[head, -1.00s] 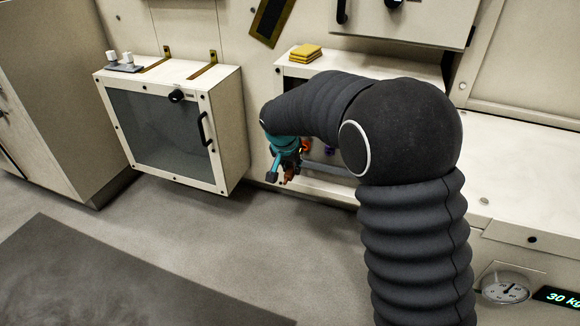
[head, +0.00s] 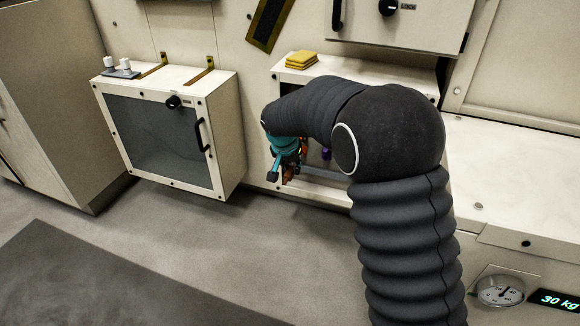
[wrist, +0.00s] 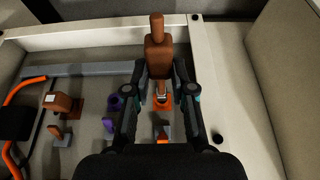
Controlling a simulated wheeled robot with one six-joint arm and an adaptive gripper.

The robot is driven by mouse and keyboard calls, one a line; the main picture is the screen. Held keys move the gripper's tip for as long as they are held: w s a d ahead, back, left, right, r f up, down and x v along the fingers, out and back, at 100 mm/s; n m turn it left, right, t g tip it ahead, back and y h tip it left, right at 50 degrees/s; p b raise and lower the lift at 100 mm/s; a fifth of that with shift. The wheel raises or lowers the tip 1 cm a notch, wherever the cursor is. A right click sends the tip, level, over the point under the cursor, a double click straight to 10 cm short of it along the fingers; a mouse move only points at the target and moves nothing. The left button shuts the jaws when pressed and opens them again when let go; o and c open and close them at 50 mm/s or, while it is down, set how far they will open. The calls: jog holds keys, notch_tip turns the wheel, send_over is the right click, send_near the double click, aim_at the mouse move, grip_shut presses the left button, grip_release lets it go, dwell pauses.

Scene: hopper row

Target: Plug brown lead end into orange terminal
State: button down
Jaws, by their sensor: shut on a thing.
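My gripper (wrist: 161,76) is shut on the brown lead end (wrist: 157,54), a brown block with a narrower stem, held between its fingers. In the head view my gripper (head: 285,165) is at the open bay under the yellow pads, partly hidden by my arm. The orange terminal (wrist: 163,101) shows in the wrist view just below the lead end, between the fingers. A metallic tip shows between the two. I cannot tell whether the tip touches the terminal or sits in it. Another orange-based piece (wrist: 161,133) shows nearer the wrist.
The bay's pale rim (wrist: 205,70) runs close on the right. A windowed cabinet (head: 215,150) stands left in the head view.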

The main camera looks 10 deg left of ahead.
jog(key=c, duration=0.9)
grip_release()
jog(key=v, duration=1.2)
jog(key=shift+w, duration=0.1)
